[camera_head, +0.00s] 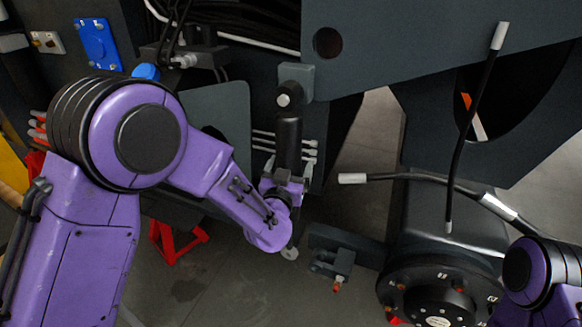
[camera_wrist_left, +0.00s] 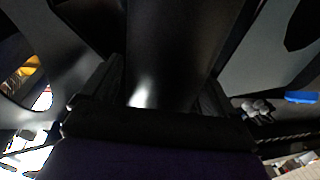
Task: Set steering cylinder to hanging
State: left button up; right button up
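The steering cylinder (camera_head: 289,135) is a dark tube in the head view, joined at its top to a bracket on the chassis and pointing down nearly upright. Its light rod end (camera_head: 290,253) shows below my left gripper. My left gripper (camera_head: 284,186) is at the lower part of the cylinder. In the left wrist view the dark cylinder body (camera_wrist_left: 170,50) runs between the two fingers, which appear to press on its sides. Exact contact is dark and hard to see. My right arm shows at the lower right, but its gripper is out of view.
A grey chassis plate (camera_head: 430,40) with a round hole stands right of the cylinder. A wheel hub (camera_head: 440,295) and loose black hoses (camera_head: 472,130) are at the right. Hose ends (camera_head: 308,150) lie close behind the cylinder. A red stand (camera_head: 175,240) is on the floor.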

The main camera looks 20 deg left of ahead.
pick_arm(q)
jog(key=s, duration=1)
jog(key=shift+s+d+f+b, duration=0.15)
jog(key=shift+s+d+b, duration=0.05)
jog(key=shift+s+b, duration=0.1)
